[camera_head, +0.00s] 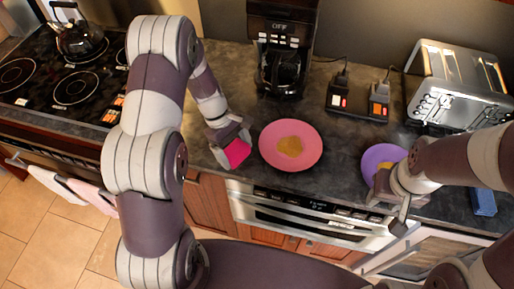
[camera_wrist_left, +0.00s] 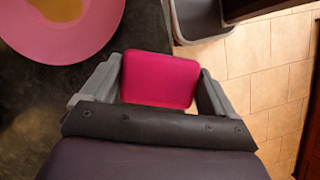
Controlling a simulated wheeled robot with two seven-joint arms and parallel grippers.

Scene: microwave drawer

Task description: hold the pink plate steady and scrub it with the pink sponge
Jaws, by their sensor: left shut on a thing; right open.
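The pink plate (camera_head: 291,146) lies flat on the dark counter, with a yellow-brown stain in its middle. Part of it also shows in the left wrist view (camera_wrist_left: 62,42). My left gripper (camera_head: 236,150) is shut on the pink sponge (camera_head: 235,153), to the left of the plate and apart from it. In the left wrist view the sponge (camera_wrist_left: 158,80) sits between the two fingers. My right gripper (camera_head: 395,218) is open and empty, near the counter's front edge, to the right of the pink plate and not touching it.
A purple plate (camera_head: 373,160) with a yellow stain is partly hidden by my right arm. A coffee maker (camera_head: 282,50) stands behind the pink plate, and a toaster (camera_head: 455,85) at back right. A blue block (camera_head: 483,203) lies at right. A stove (camera_head: 70,75) with kettle is at left.

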